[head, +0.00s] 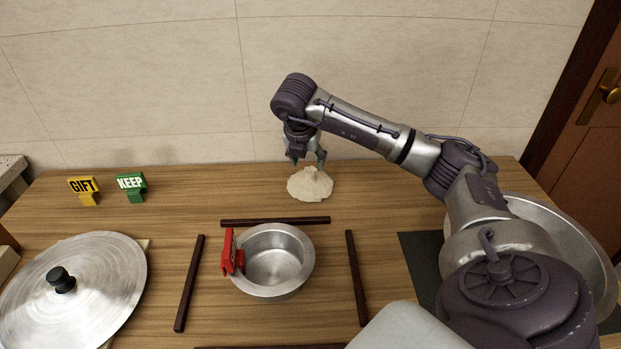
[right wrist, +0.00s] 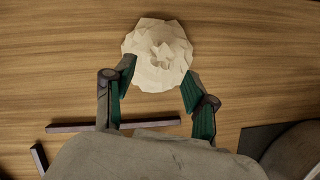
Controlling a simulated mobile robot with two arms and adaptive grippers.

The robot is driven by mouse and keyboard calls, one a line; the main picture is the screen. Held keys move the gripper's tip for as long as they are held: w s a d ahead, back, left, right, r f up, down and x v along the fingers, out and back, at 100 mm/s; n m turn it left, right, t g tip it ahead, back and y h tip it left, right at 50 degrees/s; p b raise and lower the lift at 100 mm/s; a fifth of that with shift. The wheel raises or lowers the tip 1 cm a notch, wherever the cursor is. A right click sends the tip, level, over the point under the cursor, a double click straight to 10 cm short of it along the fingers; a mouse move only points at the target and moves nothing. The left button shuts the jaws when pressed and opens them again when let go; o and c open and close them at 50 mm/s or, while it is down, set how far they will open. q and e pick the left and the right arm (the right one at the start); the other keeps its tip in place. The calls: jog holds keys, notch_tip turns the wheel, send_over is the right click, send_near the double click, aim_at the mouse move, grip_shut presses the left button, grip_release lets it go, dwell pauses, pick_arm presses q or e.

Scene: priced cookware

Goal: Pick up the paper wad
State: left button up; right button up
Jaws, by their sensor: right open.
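The paper wad (head: 310,184) is a cream, crumpled lump lying on the wooden table near the back wall. My right gripper (head: 306,158) is just above and behind it in the head view, pointing down. In the right wrist view the paper wad (right wrist: 157,54) lies beyond the fingertips, between their lines. The right gripper (right wrist: 154,86) is open, with its two green-padded fingers apart and nothing between them. I cannot tell whether a fingertip touches the wad. My left gripper is not in view.
A steel pot (head: 272,262) with a red tag (head: 229,252) stands amid dark wooden strips (head: 189,283). A large lid (head: 72,290) lies at left. Yellow GIFT (head: 84,190) and green KEEP (head: 131,187) signs stand at back left. A big pan (head: 575,235) is at right, on a dark mat (head: 420,262).

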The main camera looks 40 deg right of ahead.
aim_at(310, 171)
jog(key=x, duration=0.7)
jog(key=shift+d+p, duration=0.1)
jog(key=shift+p, duration=0.3)
jog(key=c, duration=1)
jog(key=shift+r, duration=0.1)
jog(key=shift+c, duration=0.2)
